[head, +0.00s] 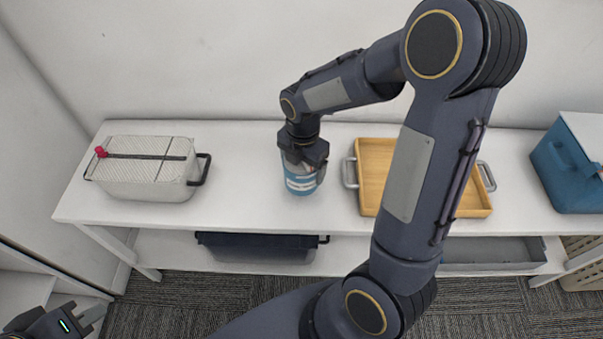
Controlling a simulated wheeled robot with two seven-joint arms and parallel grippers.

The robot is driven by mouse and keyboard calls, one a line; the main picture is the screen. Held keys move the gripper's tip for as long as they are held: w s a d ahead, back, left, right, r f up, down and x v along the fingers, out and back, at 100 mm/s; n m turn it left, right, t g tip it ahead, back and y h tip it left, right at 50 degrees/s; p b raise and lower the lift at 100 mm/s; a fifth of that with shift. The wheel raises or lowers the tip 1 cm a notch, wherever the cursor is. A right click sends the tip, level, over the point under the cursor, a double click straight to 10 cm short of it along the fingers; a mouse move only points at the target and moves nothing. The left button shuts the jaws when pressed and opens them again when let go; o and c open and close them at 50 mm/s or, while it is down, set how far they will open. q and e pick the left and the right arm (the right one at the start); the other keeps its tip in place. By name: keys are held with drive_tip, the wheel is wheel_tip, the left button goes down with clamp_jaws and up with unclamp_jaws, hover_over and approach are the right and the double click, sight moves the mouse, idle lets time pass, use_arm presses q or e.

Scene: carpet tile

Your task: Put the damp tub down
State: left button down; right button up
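The tub (300,184) is blue and white and upright, over the white shelf top between the grey box and the wooden tray. My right gripper (304,163) is above it with its fingers down around the tub's upper part, shut on it. The gripper hides the tub's top. I cannot tell whether the tub's base touches the white shelf top (240,205). I cannot make out dampness. My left gripper (92,315) is at the bottom left corner, far from the tub, partly cut off, with its fingers apart and empty.
A grey lidded box (145,185) with dark handles stands at the left. A wooden tray (372,165) with grey handles lies right of the tub, partly behind my arm. A blue box (570,175) is at the far right. Bins (262,250) sit on the lower shelf. Free top surface lies left of the tub.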

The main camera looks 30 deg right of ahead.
drive_tip(key=shift+w+f, duration=0.2)
drive_tip(key=shift+f, duration=0.05)
wheel_tip(320, 180, down, 3)
drive_tip(key=shift+w+f+b, duration=0.1)
drive_tip(key=shift+b, duration=0.25)
drive_tip(key=shift+f, duration=0.15)
drive_tip(key=o, duration=1.1)
